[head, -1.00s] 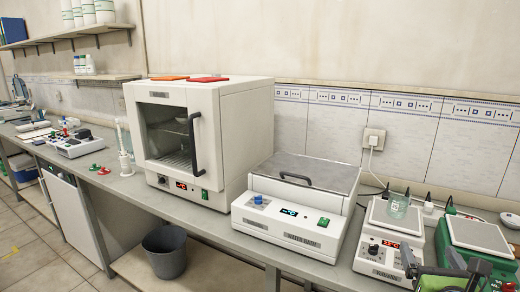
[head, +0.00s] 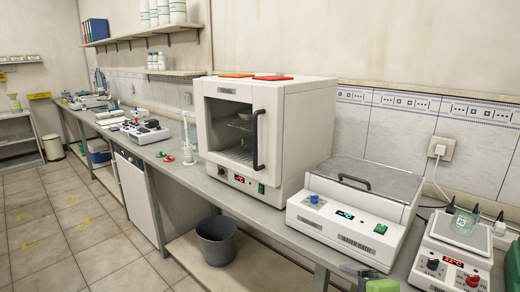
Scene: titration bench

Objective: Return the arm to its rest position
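A small green and grey piece shows at the bottom edge of the head view, right of the middle, in front of the bench; it looks like part of my arm. I do not make out my gripper's fingertips, so I cannot see whether it holds anything. The rest of the arm is outside the picture.
The bench carries a white oven (head: 295,105), a water bath (head: 350,215), a hotplate (head: 455,250) with a beaker (head: 464,221) on it, and a white instrument (head: 147,132) farther left. A grey bin (head: 217,240) stands below. The tiled floor at left is clear.

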